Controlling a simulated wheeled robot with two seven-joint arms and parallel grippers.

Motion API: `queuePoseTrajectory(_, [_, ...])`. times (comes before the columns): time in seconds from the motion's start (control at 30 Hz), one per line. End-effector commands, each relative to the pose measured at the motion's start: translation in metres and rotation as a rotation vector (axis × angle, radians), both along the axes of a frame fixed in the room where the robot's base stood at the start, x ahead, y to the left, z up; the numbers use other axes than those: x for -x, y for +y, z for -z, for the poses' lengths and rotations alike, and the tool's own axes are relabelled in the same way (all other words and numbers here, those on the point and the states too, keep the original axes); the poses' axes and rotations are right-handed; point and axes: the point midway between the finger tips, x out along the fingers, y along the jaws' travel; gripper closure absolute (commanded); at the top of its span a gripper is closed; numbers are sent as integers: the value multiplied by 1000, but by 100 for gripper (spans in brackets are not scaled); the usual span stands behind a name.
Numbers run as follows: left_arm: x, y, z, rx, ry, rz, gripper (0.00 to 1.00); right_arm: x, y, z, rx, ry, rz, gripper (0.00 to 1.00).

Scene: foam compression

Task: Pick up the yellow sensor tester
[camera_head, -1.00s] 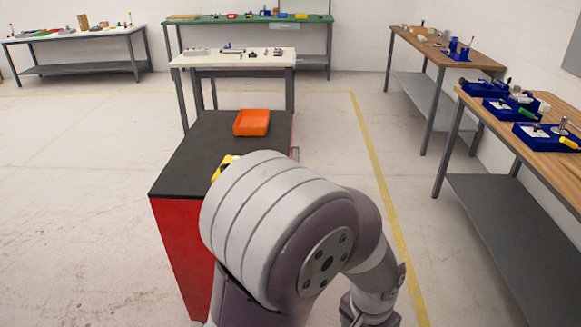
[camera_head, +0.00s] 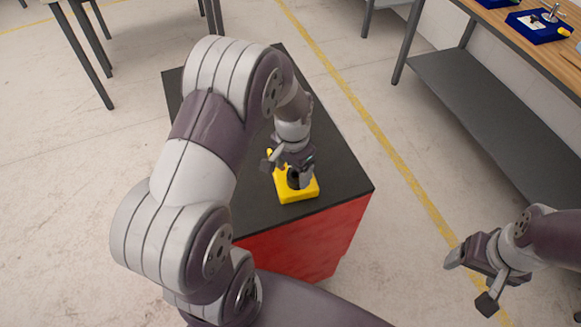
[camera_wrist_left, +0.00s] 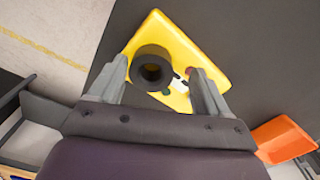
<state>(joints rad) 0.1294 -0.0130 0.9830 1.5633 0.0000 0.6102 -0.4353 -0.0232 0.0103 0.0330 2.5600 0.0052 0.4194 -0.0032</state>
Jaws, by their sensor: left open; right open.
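The yellow sensor tester (camera_head: 299,192) lies on the black top of the red cabinet, near its front edge. In the left wrist view the tester (camera_wrist_left: 180,40) is a yellow block with a black round ring-shaped part. My left gripper (camera_head: 289,172) is directly above the tester and partly hides it. In the left wrist view the left gripper's fingers (camera_wrist_left: 161,76) are spread, with the black round part between them; I see no clear grip on it. My right gripper (camera_head: 470,280) is open and empty, off to the right of the cabinet above the floor.
The red cabinet's black top (camera_head: 335,170) is bare to the right of the tester. An orange tray (camera_wrist_left: 284,140) sits on it in the left wrist view. A wooden workbench (camera_head: 545,65) with blue trays (camera_head: 538,27) stands at the right. Other table legs show at upper left.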

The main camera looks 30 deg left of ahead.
Motion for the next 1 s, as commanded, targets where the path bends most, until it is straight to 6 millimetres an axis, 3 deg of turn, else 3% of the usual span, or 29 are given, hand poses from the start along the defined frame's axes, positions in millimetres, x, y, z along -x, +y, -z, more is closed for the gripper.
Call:
queuePoseTrajectory(0.1, [0, 0, 12, 0, 0, 0, 22, 0, 0, -2, 0, 1, 0, 23])
queuePoseTrajectory(0.3, [0, 0, 14, 0, -2, 0, 22, 0, 0, -1, 0, 1, 0, 23])
queuePoseTrajectory(0.37, [0, 0, 14, 0, -2, 0, 39, 0, 0, -1, 0, 1, 0, 23])
queuePoseTrajectory(0.53, [0, 0, 13, 0, -2, 0, 94, 0, 0, -1, 0, 1, 0, 23])
queuePoseTrajectory(0.57, [0, 0, 13, 0, -2, 0, 100, 0, 0, -1, 0, 1, 0, 23])
queuePoseTrajectory(1.0, [-2, 0, 5, -1, -7, 0, 100, 0, 0, 1, 0, 1, 0, 23])
